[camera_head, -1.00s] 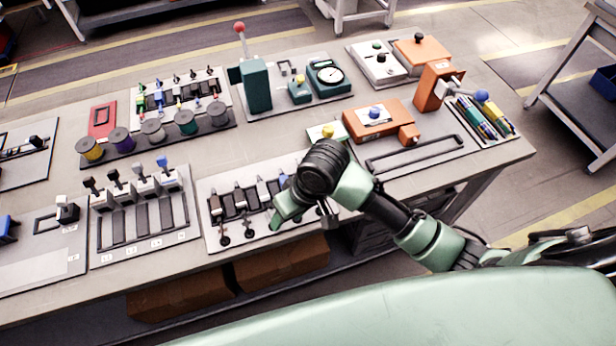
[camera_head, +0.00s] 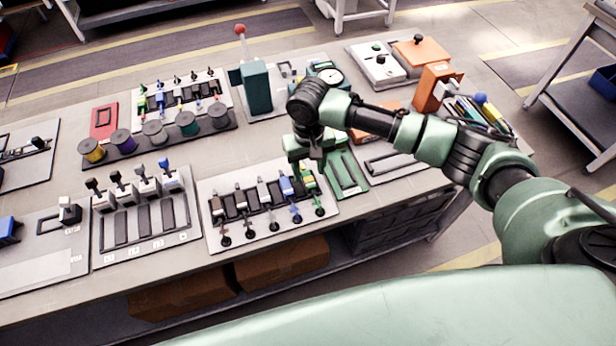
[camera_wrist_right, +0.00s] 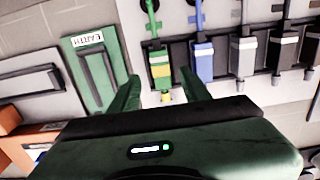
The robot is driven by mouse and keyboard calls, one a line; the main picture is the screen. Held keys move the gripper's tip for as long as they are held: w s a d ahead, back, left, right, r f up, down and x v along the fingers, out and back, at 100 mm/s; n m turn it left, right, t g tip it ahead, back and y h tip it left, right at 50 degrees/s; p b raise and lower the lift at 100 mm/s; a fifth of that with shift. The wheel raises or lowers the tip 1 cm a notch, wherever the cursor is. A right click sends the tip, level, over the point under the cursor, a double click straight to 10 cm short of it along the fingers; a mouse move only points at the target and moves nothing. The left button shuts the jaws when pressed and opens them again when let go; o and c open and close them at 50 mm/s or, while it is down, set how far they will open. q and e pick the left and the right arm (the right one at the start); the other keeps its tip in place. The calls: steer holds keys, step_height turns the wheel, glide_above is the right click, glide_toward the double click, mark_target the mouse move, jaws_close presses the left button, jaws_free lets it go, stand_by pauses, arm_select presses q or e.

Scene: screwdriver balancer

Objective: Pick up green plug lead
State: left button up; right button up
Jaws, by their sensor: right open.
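The green plug lead (camera_head: 309,180), a green plug with yellow bands, sits at the right end of a row of plugs on a pale panel (camera_head: 214,235). Its lead ends in a round green piece near the panel's front edge. My right gripper (camera_head: 312,160) is just behind the plug in the head view and partly covers that area. In the right wrist view the green plug (camera_wrist_right: 160,68) lies between and beyond the two open fingertips of my gripper (camera_wrist_right: 160,91). The fingers are apart and hold nothing. My left gripper is not in view.
A green plate labelled EARTH (camera_wrist_right: 83,62) lies beside the panel. Orange boxes (camera_head: 374,121) and a teal press (camera_head: 257,88) stand behind.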

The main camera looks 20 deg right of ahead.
mark_target(306, 176)
steer(key=shift+a+f, duration=0.1)
steer(key=shift+f, duration=1.35)
jaws_close()
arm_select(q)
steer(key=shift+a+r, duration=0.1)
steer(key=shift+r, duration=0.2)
arm_select(e)
steer(key=shift+r, duration=0.15)
